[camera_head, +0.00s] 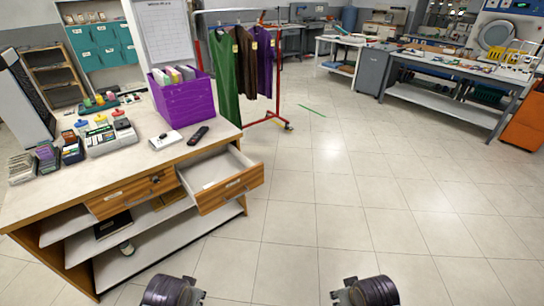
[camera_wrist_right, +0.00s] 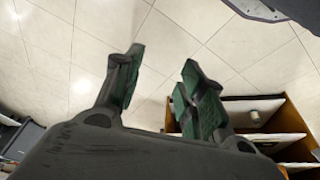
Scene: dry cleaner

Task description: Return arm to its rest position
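In the head view, parts of both my arms show at the bottom edge. My left arm's dark, rounded end is left of centre and my right arm's is right of centre, both over bare floor. The left gripper's fingers cannot be made out there. In the right wrist view, my right gripper (camera_wrist_right: 160,90) has its two green-padded fingers spread apart. Nothing is between them, only floor tiles behind. It is open and empty, apart from the counter.
The counter (camera_head: 60,190) at left has an open drawer (camera_head: 222,178) jutting out. A purple bin (camera_head: 183,98) and a remote (camera_head: 198,135) are on top. A garment rack (camera_head: 270,70) stands behind. Workbenches (camera_head: 445,95) line the back right. The middle floor is clear.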

